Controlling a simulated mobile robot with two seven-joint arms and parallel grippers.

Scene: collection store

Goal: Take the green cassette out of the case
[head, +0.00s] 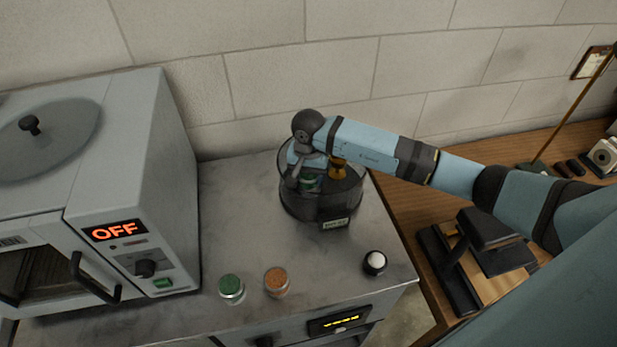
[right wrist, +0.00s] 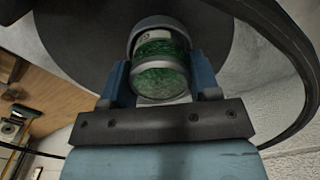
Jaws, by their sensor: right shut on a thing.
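The case (head: 351,203) is a round, dark see-through container with a small label on its front, standing on the grey counter. The green cassette (head: 309,184) is a small round canister, seen inside the case through its wall. My right gripper (head: 307,172) reaches down into the case from above and is shut on the green cassette. In the right wrist view the cassette (right wrist: 162,78) shows its green face and pale rim between the two blue fingers (right wrist: 160,88). The case's curved rim (right wrist: 296,60) runs around them. My left gripper is not in view.
An amber piece (head: 338,168) stands in the case beside my gripper. Green (head: 231,287), orange (head: 277,281) and white-topped (head: 375,262) canisters stand on the front of the counter (head: 236,220). A grey machine reading OFF (head: 130,190) stands left. A wooden desk (head: 415,205) is at right.

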